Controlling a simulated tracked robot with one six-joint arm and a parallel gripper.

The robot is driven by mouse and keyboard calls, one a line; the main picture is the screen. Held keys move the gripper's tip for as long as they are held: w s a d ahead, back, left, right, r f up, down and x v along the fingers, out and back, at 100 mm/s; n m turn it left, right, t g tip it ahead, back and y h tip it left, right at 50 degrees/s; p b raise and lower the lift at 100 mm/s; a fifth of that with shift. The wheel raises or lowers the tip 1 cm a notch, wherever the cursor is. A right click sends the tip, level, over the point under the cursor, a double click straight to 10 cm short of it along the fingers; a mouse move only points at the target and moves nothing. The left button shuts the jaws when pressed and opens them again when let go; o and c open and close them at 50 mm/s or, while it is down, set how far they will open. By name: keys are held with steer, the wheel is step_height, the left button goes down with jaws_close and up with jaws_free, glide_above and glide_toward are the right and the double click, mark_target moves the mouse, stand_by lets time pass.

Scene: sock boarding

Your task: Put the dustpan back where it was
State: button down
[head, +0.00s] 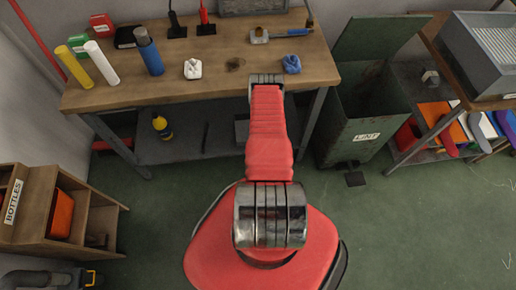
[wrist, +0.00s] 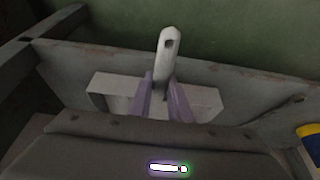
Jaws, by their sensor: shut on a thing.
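The white dustpan (wrist: 169,50) shows in the wrist view, its handle with a hole in the end pointing away over the edge of a grey shelf (wrist: 245,84). Its wide pan (wrist: 205,98) is partly hidden behind my gripper. My gripper (wrist: 163,90) has two pale purple fingers shut on the dustpan near the base of the handle. The pan is at the shelf; I cannot tell whether it rests on it. In the head view my arm reaches to the workbench (head: 215,72), and my gripper is hidden.
A yellow bottle (head: 160,126) stands on the bench's lower shelf (head: 185,146); it also shows in the wrist view (wrist: 308,134). An open green lint bin (head: 350,115) stands right of the bench. A bottles rack (head: 85,215) is at left. Green floor lies clear at right.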

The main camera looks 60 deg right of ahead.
steer(key=c, duration=1.6)
jaws_free()
steer(key=shift+f, duration=0.1)
steer(key=shift+c, duration=0.2)
steer(key=v, duration=1.2)
steer(key=shift+a, duration=0.15)
